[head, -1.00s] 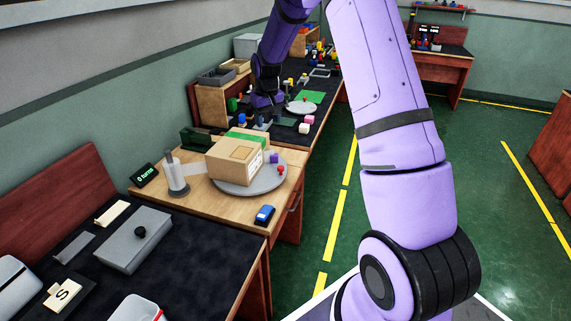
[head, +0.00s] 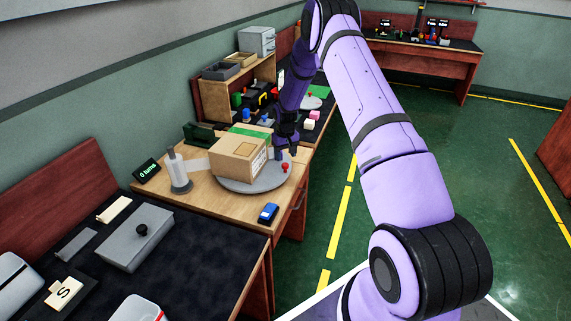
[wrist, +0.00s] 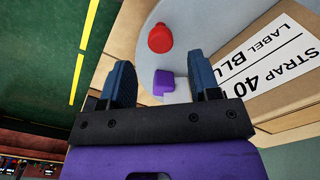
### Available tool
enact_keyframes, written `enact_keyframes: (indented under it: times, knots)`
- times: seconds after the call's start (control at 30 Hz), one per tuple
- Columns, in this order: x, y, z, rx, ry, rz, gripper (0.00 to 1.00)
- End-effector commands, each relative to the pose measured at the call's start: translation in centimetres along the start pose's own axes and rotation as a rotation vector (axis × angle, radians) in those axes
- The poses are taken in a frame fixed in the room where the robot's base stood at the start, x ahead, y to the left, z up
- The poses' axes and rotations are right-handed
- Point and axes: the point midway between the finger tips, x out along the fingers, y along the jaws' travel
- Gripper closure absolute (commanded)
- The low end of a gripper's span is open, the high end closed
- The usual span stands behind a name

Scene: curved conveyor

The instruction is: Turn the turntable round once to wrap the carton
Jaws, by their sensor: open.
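The grey round turntable (head: 262,183) lies on the wooden bench and carries the tan carton (head: 238,158). A red knob (head: 285,167) stands at the turntable's right edge; in the wrist view the red knob (wrist: 160,38) is beyond my fingertips. A purple block (wrist: 163,82) sits on the turntable between my fingers in that view, apparently ungripped. My gripper (wrist: 162,85) is open, its two fingers apart. In the head view my gripper (head: 285,148) is just right of the carton, above the turntable. The carton's label (wrist: 265,50) reads "STRAP 40" and "LABEL BLU", partly cut off.
A film roll (head: 178,170) on a stand is left of the carton, with film running toward it. A display (head: 147,170) reads "0 turns". A blue item (head: 268,213) lies at the bench front. Shelving (head: 245,85) and coloured parts stand behind.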

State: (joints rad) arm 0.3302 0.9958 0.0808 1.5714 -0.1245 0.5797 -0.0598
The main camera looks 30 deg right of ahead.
Motion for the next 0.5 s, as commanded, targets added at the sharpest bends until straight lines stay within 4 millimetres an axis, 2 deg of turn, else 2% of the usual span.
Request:
enact_keyframes:
  times: [0.03,0.2,0.5]
  knots:
    - [1.0,0.0,0.1,0.0,-0.003,0.0,0.44]
    - [3.3,0.0,0.0,0.0,-0.001,0.0,0.44]
    - [4.8,0.0,0.0,0.0,0.001,0.0,0.44]
